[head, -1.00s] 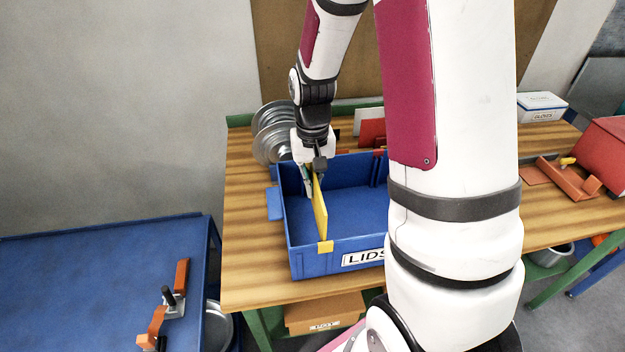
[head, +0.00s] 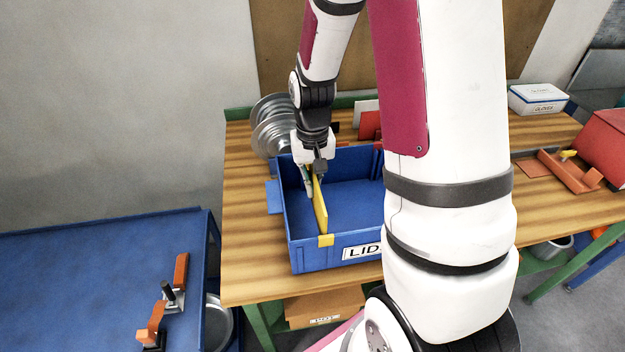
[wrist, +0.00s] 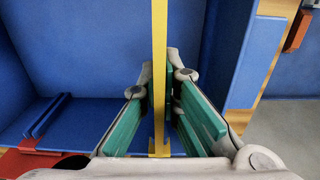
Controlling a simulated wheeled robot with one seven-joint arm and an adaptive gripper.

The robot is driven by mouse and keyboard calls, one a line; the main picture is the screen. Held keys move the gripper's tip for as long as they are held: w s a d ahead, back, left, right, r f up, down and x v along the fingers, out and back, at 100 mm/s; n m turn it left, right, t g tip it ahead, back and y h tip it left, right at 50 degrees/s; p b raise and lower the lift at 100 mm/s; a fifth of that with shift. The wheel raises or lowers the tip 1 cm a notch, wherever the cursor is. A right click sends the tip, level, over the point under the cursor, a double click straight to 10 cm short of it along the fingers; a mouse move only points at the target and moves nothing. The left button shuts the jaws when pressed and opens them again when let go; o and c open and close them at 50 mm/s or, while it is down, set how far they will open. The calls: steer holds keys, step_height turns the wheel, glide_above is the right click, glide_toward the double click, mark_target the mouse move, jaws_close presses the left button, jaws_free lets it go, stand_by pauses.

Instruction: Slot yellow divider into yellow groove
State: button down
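The yellow divider (head: 320,205) stands upright inside the blue box (head: 350,205), toward its left side. Its front end is by the yellow groove mark (head: 326,240) on the box's front wall. In the wrist view the divider (wrist: 159,60) shows edge-on as a narrow yellow strip. My gripper (head: 313,185) is down at the divider's rear part. In the wrist view its green-padded fingers (wrist: 160,72) lie on either side of the divider, with small gaps between pads and strip. The divider's lower edge is hard to see, so its seating depth cannot be told.
The box has a "LIDS" label and stands on a wooden table (head: 250,240). Metal lids (head: 272,128) stand behind its left side. A red mark (wrist: 30,160) lies on another groove. A blue table (head: 90,280) is at left. My arm hides the box's right part.

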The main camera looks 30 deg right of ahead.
mark_target(313, 202)
steer(key=shift+f+b, duration=1.05)
steer(key=shift+f, duration=2.45)
steer(key=c, duration=1.8)
jaws_free()
steer(key=shift+o, duration=0.4)
step_height(313, 202, up, 12)
